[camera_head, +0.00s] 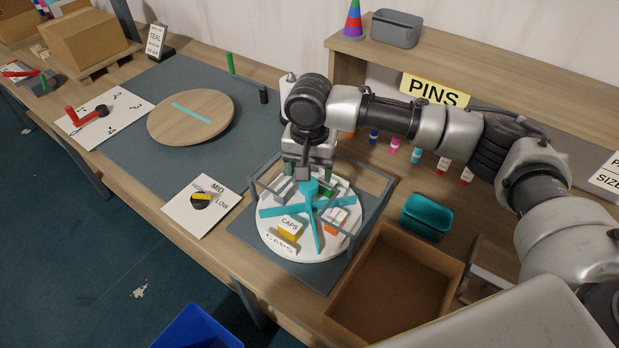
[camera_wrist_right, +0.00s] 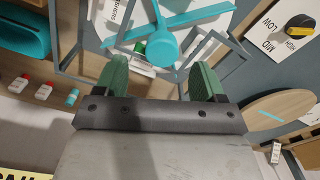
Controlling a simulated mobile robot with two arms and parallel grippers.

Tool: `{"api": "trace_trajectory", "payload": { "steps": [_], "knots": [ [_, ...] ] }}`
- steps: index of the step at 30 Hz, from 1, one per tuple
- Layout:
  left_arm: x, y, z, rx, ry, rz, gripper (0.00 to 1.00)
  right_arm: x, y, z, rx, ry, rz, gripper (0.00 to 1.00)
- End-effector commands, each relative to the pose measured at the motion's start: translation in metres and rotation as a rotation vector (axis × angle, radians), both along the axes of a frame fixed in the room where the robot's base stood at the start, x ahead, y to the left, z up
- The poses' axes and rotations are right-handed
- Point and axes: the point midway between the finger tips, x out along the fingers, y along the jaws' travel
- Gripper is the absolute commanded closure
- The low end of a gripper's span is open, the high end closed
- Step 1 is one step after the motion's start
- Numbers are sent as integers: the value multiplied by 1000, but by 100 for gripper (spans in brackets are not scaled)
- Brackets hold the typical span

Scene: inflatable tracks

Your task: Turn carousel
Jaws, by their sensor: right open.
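The carousel (camera_head: 268,240) is a white round turntable on the bench with teal crossed dividers and a teal hub. Small boxes stand in its compartments, and a yellow-and-white one is labelled CAPS (camera_head: 290,228). A grey frame (camera_head: 378,212) stands around it. My right gripper (camera_head: 306,172) points down over the carousel's far side, near the hub. In the right wrist view its two green fingers (camera_wrist_right: 160,78) are apart, with the teal hub (camera_wrist_right: 162,46) seen beyond the gap between them. Whether a finger touches the carousel I cannot tell. My left gripper is out of view.
A cardboard box (camera_head: 395,285) and a teal bin (camera_head: 427,217) stand right of the carousel. A MID/HIGH/LOW dial panel (camera_head: 190,218) and a wooden disc (camera_head: 190,125) lie to the left. A shelf with a yellow PINS sign (camera_head: 434,90) is behind.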

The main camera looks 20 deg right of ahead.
Motion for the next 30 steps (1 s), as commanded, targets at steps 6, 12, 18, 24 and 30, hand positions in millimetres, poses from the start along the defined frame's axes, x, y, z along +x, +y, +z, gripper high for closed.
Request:
{"api": "trace_trajectory", "payload": {
  "steps": [6, 12, 18, 24, 30],
  "knots": [
    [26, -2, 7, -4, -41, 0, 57, 0, 0, -35, 0, 1, 0, 30],
    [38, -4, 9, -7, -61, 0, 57, 0, 0, -48, 1, 0, 1, 30],
    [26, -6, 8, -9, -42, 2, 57, 0, 0, -50, 0, -1, 1, 30],
    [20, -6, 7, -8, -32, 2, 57, 0, 0, -50, 1, 0, 1, 50],
    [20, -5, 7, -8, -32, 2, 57, 0, 0, -49, 1, 0, 1, 81]
  ]
}}
